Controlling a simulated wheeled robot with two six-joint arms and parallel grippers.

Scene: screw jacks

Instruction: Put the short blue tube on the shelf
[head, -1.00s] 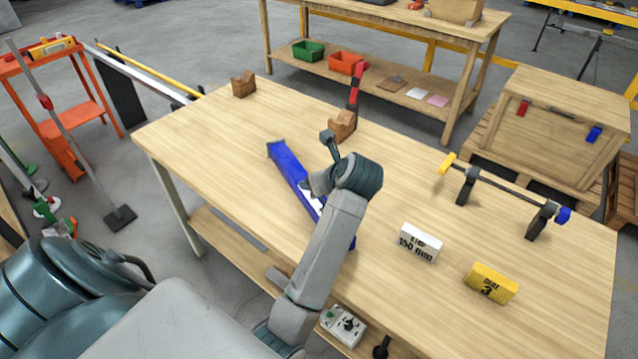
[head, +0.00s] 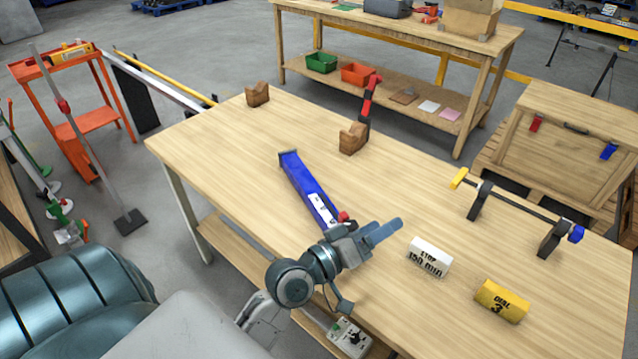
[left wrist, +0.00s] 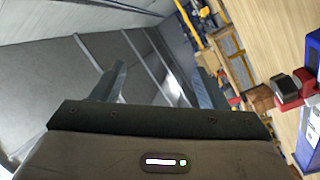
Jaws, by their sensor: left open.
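A blue square-section piece (head: 308,187) with a white label lies on the workbench. It is the only tube-like blue thing I see there, but I cannot tell surely that it is the short blue tube. A small red part shows at its near end, partly behind my left gripper (head: 388,232). The gripper is above the bench, just right of that end, fingers pointing right. In the left wrist view its two fingers (left wrist: 155,85) are apart with nothing between them. Blue and red parts (left wrist: 285,88) show at the right edge there. My right gripper is not in view.
Wooden V-blocks (head: 257,95) stand at the back, one by a red-black upright part. A white block (head: 430,257), a yellow block (head: 502,301) and a bar on black stands (head: 515,207) are to the right. A bench with a lower shelf (head: 395,93) stands behind.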

